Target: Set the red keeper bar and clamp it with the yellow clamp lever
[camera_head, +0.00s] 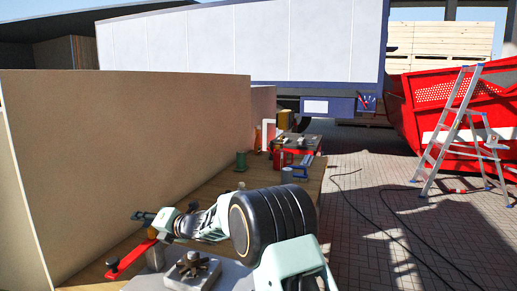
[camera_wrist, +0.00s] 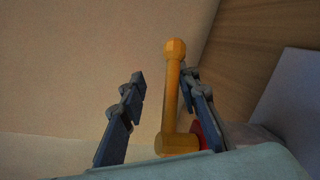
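The yellow clamp lever (camera_wrist: 172,95) stands up in the wrist view, with a round knob at its top and a thick round hub at its base. My gripper (camera_wrist: 164,78) is open, with one finger on each side of the lever. The lever is closer to the right finger; I cannot tell whether they touch. In the head view, the red keeper bar (camera_head: 128,259) lies at the lower left of the workbench. The lever's yellow part (camera_head: 152,232) shows at the bar's far end, just below my gripper (camera_head: 143,216). A little red shows behind the hub in the wrist view.
A tan panel (camera_head: 120,150) rises close along the bench's left side. A grey block with a dark star-shaped knob (camera_head: 194,266) sits right of the bar. A green spool (camera_head: 241,160) and several items stand farther along the wooden bench (camera_head: 215,184).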

